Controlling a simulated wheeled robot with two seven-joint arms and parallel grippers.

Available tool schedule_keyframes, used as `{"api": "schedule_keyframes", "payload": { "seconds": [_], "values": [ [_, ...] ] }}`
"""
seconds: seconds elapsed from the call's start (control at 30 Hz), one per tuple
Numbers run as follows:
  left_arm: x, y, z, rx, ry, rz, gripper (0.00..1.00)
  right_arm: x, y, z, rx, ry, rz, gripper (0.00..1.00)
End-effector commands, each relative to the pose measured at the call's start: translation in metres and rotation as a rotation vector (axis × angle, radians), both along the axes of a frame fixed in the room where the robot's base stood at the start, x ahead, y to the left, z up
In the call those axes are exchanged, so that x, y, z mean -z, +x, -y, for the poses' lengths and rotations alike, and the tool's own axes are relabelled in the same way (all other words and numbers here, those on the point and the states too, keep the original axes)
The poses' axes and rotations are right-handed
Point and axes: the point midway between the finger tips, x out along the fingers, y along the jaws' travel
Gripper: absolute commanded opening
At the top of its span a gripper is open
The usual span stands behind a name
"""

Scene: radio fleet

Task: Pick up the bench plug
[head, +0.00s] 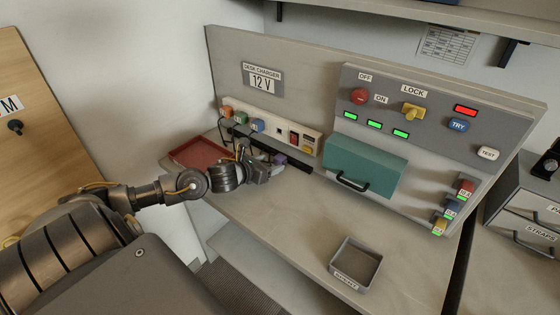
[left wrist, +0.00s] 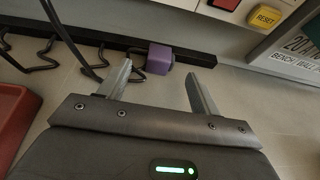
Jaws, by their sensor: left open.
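A purple block-shaped plug (head: 280,159), the likely bench plug, lies on the bench below the socket strip; no label on it can be read. It also shows in the left wrist view (left wrist: 160,58), just beyond my fingertips and nearer the left finger, against a dark bar. My left gripper (head: 266,171) is low over the bench, beside the plug. In the left wrist view its two fingers (left wrist: 158,74) are spread apart with nothing between them. Whether a finger touches the plug is unclear. My right gripper is not in view.
The socket strip (head: 268,130) holds orange, green and blue plugs with black cables. A red tray (head: 195,153) is at the left. A teal box (head: 366,163) with a black handle is right of the plug. A grey tray (head: 340,278) stands at the front; the bench between is clear.

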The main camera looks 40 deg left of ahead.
Motion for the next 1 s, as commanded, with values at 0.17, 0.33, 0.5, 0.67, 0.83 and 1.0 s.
{"api": "schedule_keyframes", "payload": {
  "seconds": [0.17, 0.33, 0.5, 0.67, 0.83, 1.0],
  "values": [
    [0.008, 0.019, 0.001, -0.004, -0.005, 0.003, 0.64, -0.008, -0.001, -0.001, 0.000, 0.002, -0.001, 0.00],
    [0.020, 0.039, 0.002, -0.003, -0.003, 0.001, 0.64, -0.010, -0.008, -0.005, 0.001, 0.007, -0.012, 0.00],
    [0.024, 0.045, 0.002, -0.001, -0.001, 0.001, 0.64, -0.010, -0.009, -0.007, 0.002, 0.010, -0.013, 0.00],
    [0.024, 0.045, 0.002, -0.001, 0.000, 0.001, 0.64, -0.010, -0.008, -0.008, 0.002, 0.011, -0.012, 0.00],
    [0.024, 0.045, 0.002, -0.001, 0.000, 0.001, 0.41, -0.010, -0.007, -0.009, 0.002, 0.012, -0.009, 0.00],
    [0.024, 0.045, 0.002, -0.001, -0.001, 0.001, 0.19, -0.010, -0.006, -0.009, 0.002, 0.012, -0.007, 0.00]
  ]
}}
